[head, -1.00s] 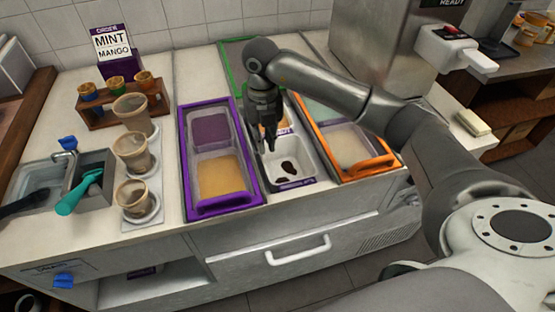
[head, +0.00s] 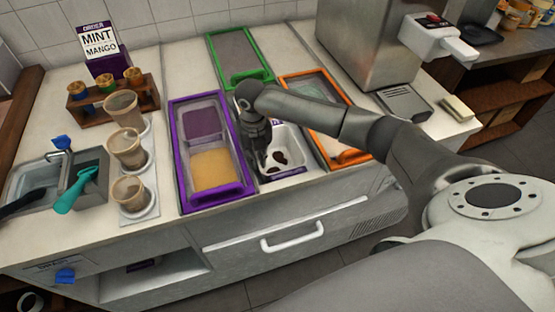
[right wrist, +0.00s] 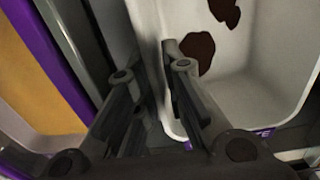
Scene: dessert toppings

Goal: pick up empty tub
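The empty tub (head: 291,140) is white inside with dark brown smears on its floor. It sits in the counter between the purple-framed tub and the orange-framed tub. My right gripper (head: 261,164) points down at its left side, and the arm covers part of its back. In the right wrist view the tub (right wrist: 247,85) fills the right side. The gripper's two fingers (right wrist: 150,90) stand apart there, seemingly either side of the tub's left wall; contact cannot be told. My left gripper is not in view.
The purple-framed tub (head: 243,196) with orange and purple contents is close on the left. The orange-framed tub (head: 345,159) is on the right and a green-framed tub (head: 240,83) behind. Several cups (head: 127,147) stand further left, beside a sink (head: 35,182).

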